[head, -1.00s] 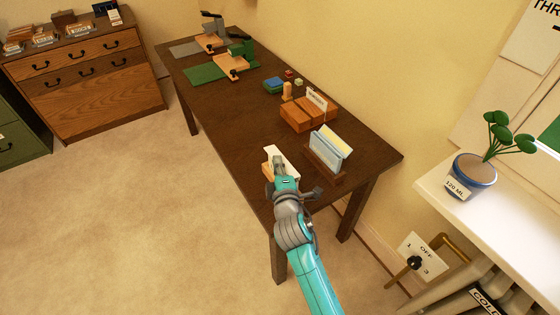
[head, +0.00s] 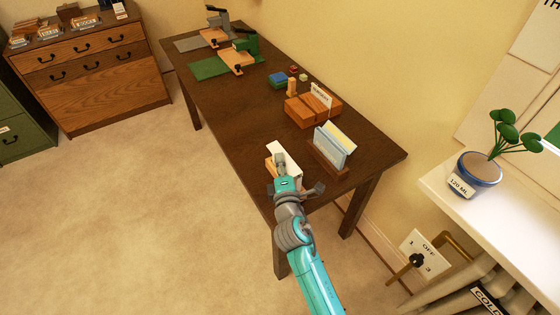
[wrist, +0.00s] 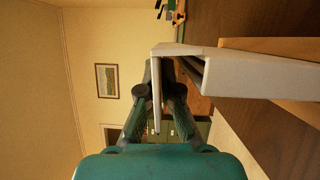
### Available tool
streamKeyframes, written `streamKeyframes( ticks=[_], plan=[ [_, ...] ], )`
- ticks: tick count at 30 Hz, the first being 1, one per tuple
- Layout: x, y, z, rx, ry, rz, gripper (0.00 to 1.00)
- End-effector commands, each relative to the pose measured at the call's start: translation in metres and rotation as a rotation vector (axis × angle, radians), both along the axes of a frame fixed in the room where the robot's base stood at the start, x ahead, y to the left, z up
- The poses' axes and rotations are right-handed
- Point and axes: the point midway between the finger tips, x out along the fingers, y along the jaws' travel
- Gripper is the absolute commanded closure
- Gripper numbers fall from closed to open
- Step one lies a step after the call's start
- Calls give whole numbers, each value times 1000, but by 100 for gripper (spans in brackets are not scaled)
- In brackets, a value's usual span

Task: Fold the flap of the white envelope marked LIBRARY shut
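A white envelope (head: 283,149) with a raised panel is at the near edge of the desk, on a light wooden block. No LIBRARY marking is readable. In the wrist view its pale body (wrist: 250,76) stretches to the right, and a thin white panel, seemingly the flap (wrist: 156,110), stands out at an angle from it. My gripper (head: 281,158) is at the envelope and covers part of it. In the wrist view my gripper (wrist: 161,68) has its fingertips a little apart, with the thin panel between them, nearer the left finger. A gap shows beside the right finger.
A wooden rack (head: 330,160) with pale envelopes stands just right of the envelope. Orange-brown boxes (head: 310,108), a blue item (head: 278,81) and a green press (head: 245,48) are farther back. The desk (head: 235,105) is clear left of the boxes.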

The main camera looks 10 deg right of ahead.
Motion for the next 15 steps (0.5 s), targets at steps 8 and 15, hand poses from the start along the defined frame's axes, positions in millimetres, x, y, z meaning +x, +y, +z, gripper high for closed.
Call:
streamKeyframes(
  ticks=[8,15],
  plan=[
    [0,0,-1,1,2,0,72],
    [0,0,-1,1,3,-1,72]
  ],
)
